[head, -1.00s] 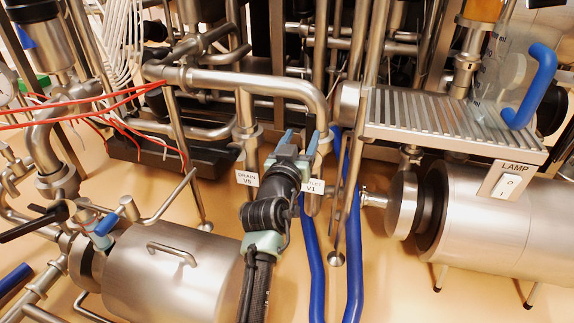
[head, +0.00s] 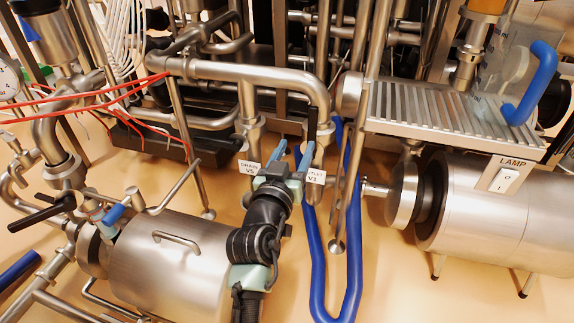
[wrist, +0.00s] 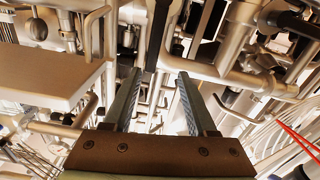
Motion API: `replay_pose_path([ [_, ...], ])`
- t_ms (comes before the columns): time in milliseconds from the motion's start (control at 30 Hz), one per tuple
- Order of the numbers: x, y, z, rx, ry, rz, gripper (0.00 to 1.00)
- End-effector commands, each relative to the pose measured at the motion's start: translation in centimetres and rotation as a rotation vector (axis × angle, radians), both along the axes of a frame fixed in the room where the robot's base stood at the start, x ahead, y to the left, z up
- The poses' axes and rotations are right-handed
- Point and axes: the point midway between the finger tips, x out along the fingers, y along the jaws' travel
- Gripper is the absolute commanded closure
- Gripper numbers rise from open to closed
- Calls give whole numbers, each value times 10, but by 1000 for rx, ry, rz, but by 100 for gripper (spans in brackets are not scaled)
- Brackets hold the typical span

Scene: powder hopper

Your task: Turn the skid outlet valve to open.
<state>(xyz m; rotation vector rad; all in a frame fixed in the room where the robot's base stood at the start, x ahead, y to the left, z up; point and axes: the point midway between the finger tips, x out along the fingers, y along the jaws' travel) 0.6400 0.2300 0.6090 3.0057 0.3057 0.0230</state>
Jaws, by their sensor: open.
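The outlet label V1 (head: 315,177) shows just right of my gripper, partly covered at its left edge. The drain label V0 (head: 249,170) is on its left. My gripper (head: 293,150) points away from me at the pipework, with two blue-grey fingers apart and nothing held. A dark upright bar (head: 312,122), perhaps the outlet valve's lever, stands just beyond the right finger. In the wrist view the fingers (wrist: 160,73) are spread wide, and a black bar (wrist: 158,35) shows beyond and between their tips. I cannot tell how far off it is. The valve body is hidden.
A blue hose (head: 318,265) loops down right of my arm. A slatted metal shelf (head: 440,115) and a steel cylinder with a lamp switch (head: 508,181) are at right. A steel tank (head: 175,265) lies at left. Red cables (head: 90,92) cross the upper left.

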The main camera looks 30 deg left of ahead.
Motion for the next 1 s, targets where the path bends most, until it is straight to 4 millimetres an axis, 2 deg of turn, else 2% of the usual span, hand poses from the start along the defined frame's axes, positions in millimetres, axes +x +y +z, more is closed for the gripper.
replay_pose_path([
  [700,-49,-10,0,0,0,1,43],
  [1000,-53,-11,0,1,0,0,43],
])
